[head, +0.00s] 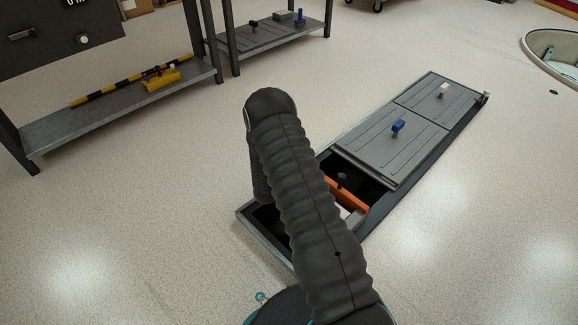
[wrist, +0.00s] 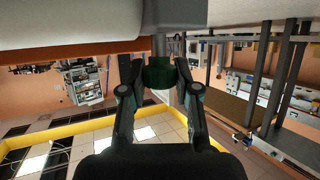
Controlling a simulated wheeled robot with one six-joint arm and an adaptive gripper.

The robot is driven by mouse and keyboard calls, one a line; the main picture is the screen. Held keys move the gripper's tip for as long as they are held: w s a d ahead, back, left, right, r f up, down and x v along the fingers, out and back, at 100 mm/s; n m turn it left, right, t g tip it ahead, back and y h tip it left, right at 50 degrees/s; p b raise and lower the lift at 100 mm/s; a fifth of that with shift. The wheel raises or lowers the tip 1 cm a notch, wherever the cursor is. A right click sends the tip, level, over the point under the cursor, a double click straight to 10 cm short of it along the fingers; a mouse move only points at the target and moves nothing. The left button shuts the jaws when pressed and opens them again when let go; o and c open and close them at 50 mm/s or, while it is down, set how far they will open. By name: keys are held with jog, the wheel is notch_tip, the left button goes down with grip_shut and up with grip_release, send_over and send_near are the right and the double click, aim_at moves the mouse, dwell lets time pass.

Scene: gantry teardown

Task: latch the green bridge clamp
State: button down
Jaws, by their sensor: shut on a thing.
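In the wrist view, my gripper (wrist: 158,80) has its two dark fingers closed on a dark green part (wrist: 157,73), which I take to be the green bridge clamp's handle. A grey stem rises from this part toward a pale body above it. The fingers and the pale body hide the rest of the clamp, so I cannot tell its latch position. In the head view, my dark sleeved arm reaches over the open end of a floor trench (head: 243,213) and hides my gripper and the green part.
An orange beam (head: 349,194) crosses the trench opening. Grey cover panels lie beyond it, one with a blue handle (head: 397,127) and one with a beige handle (head: 443,90). A low shelf (head: 60,130) at left holds a yellow block (head: 160,80).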

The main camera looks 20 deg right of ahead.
jog(key=m+g+h, duration=0.3)
jog(key=m+g, duration=0.1)
jog(key=shift+w+a, duration=0.1)
jog(key=shift+m+g+h, duration=0.5)
jog(key=shift+m+g, duration=1.4)
jog(key=shift+g, duration=0.2)
jog(key=shift+m+g, duration=0.3)
jog(key=c, duration=0.8)
grip_release()
jog(key=v, duration=1.1)
jog(key=shift+a+r, duration=0.1)
jog(key=shift+a, duration=0.3)
